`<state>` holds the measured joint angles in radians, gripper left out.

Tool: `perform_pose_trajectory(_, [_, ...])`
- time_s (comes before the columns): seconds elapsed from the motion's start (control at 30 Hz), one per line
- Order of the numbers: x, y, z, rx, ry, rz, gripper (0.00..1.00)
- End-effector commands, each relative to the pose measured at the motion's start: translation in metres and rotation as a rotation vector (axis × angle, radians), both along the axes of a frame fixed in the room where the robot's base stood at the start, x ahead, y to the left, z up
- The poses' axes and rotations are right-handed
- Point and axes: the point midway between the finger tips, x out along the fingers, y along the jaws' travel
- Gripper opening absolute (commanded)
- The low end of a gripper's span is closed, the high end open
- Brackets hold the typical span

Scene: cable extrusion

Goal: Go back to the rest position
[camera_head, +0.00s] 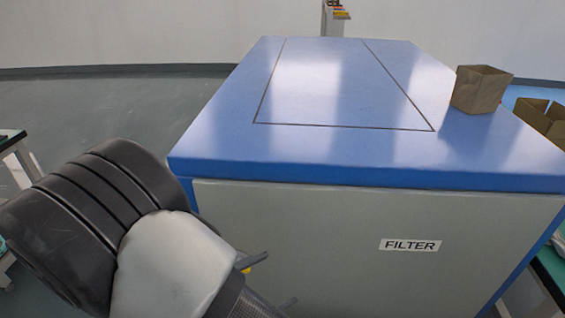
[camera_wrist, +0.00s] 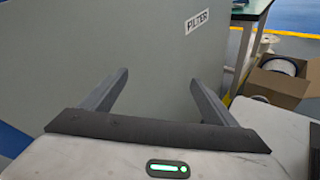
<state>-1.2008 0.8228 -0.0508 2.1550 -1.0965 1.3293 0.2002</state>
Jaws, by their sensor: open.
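My gripper (camera_wrist: 158,98) is open and empty in the wrist view, its two dark fingers spread apart in front of the grey front panel of the cabinet. In the head view my arm fills the lower left, and part of the gripper shows beyond it, low in front of the cabinet. The blue-topped cabinet (camera_head: 220,135) with a grey front stands in the middle. Its label (camera_head: 410,245) reads FILTER, and the label also shows in the wrist view (camera_wrist: 197,21). Whether the fingers touch the panel, I cannot tell.
An open brown box (camera_head: 480,90) stands on the cabinet's right edge. More cardboard boxes (camera_head: 541,118) are at the far right. In the wrist view an open carton (camera_wrist: 278,82) holds a white roll, near a table (camera_wrist: 243,12). Grey floor (camera_head: 110,110) is clear left of the cabinet.

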Motion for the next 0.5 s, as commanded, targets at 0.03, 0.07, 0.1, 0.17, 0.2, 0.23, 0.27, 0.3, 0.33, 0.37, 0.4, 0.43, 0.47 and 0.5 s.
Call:
perform_pose_trajectory(0.03, [0.004,-0.020,0.018,0.091,0.001,-0.119,0.81])
perform_pose_trajectory(0.07, [0.003,-0.031,0.026,0.139,0.004,-0.187,0.81])
perform_pose_trajectory(0.1, [0.001,-0.046,0.037,0.208,0.007,-0.273,0.81])
perform_pose_trajectory(0.17, [-0.002,-0.065,0.052,0.314,0.004,-0.400,0.81])
perform_pose_trajectory(0.2, [-0.006,-0.078,0.061,0.386,0.000,-0.482,0.81])
perform_pose_trajectory(0.23, [-0.009,-0.086,0.068,0.442,-0.005,-0.541,0.81])
perform_pose_trajectory(0.27, [-0.012,-0.094,0.075,0.498,-0.011,-0.598,0.81])
perform_pose_trajectory(0.3, [-0.017,-0.103,0.083,0.576,-0.023,-0.673,0.81])
perform_pose_trajectory(0.33, [-0.020,-0.110,0.090,0.635,-0.034,-0.727,0.81])
perform_pose_trajectory(0.37, [-0.024,-0.116,0.096,0.694,-0.046,-0.778,0.81])
perform_pose_trajectory(0.4, [-0.028,-0.124,0.105,0.775,-0.066,-0.844,0.81])
perform_pose_trajectory(0.43, [-0.032,-0.128,0.111,0.836,-0.082,-0.891,0.81])
perform_pose_trajectory(0.47, [-0.035,-0.133,0.118,0.899,-0.102,-0.935,0.81])
perform_pose_trajectory(0.5, [-0.039,-0.138,0.126,0.983,-0.130,-0.990,0.81])
